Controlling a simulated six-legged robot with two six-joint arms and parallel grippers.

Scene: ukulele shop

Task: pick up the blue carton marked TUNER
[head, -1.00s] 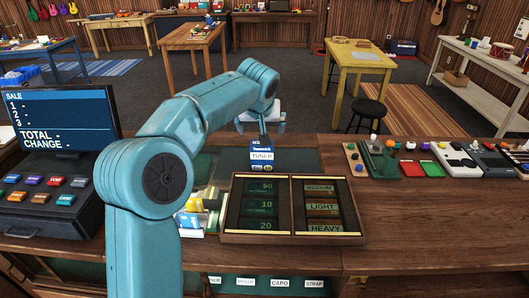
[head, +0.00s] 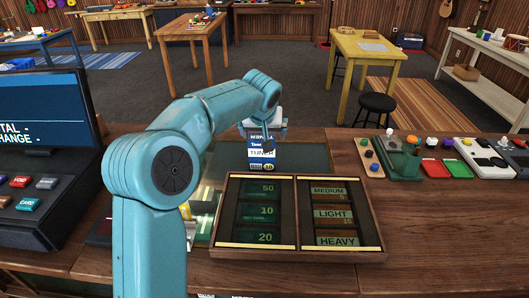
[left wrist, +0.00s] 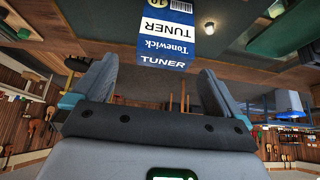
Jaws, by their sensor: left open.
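The blue and white carton marked TUNER (head: 262,157) stands upright on the counter behind the wooden tray in the head view. It also shows, upside down, in the left wrist view (left wrist: 170,38), where TUNER and Tonewick are readable. My left gripper (head: 264,130) is at the carton's top and far side in the head view, with the arm partly covering it. In the left wrist view my left gripper (left wrist: 155,85) is open and empty, and the carton is beyond the fingertips, roughly between their lines. I cannot tell whether they touch it. My right gripper is not in view.
A wooden tray (head: 297,215) with labelled compartments is just in front of the carton. A cash register (head: 38,195) stands at the left. Pedals and small items (head: 440,158) line the counter's right back edge. Bare counter (head: 440,225) is at the right front.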

